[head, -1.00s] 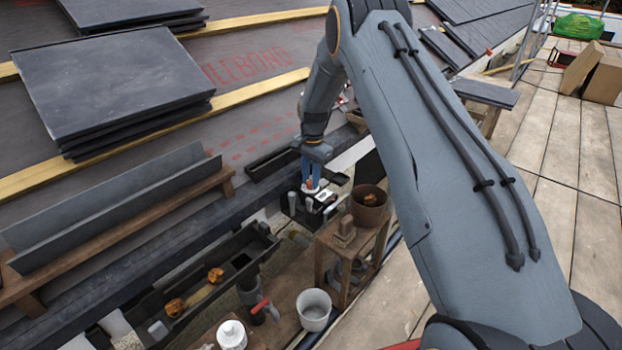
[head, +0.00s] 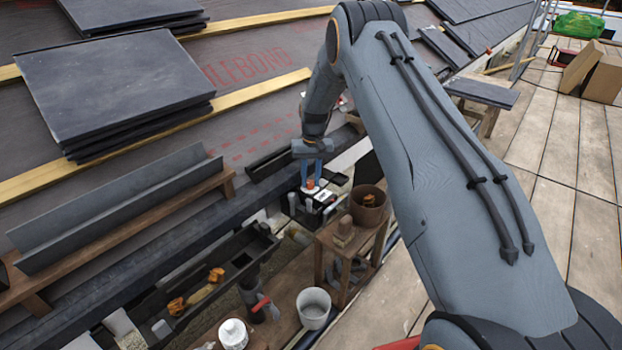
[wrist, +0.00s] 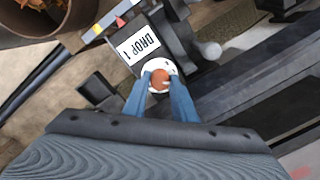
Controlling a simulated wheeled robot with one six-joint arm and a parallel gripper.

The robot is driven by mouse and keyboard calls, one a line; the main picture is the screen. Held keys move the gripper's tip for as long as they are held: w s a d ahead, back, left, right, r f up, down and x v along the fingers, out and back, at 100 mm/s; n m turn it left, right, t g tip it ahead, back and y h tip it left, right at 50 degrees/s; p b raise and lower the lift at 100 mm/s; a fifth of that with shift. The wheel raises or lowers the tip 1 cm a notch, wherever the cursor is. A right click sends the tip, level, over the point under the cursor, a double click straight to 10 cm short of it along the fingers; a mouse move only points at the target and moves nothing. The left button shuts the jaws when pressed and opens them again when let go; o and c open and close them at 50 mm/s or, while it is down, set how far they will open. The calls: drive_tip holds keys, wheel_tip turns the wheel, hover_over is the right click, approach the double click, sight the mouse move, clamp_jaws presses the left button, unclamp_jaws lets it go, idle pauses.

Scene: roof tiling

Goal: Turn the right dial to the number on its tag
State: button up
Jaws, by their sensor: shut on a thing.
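The dial (wrist: 171,67) is a white disc with a round orange-brown knob (wrist: 159,83) in its middle. The knob also shows in the head view (head: 310,184). My gripper (wrist: 160,82) has its two blue fingers closed on either side of the knob; in the head view my gripper (head: 311,182) points down at it.
A brown pot (head: 368,208) stands on a small wooden stand right of the dial. A black trough (head: 215,268) with orange debris, a white bucket (head: 314,306) and a white tub (head: 233,334) are nearer. Slates (head: 115,85) are stacked on the roof at left.

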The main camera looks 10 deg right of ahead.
sight(311, 181)
drive_tip(key=n, duration=0.5)
drive_tip(key=shift+w+n, duration=0.15)
drive_tip(key=shift+n, duration=0.15)
idle(0.4)
drive_tip(key=o, duration=0.8)
drive_tip(key=shift+c, duration=0.2)
wheel_tip(311, 181, up, 8)
drive_tip(key=shift+d+f+p, duration=0.1)
drive_tip(key=shift+d+p, duration=0.05)
drive_tip(key=shift+p, duration=0.55)
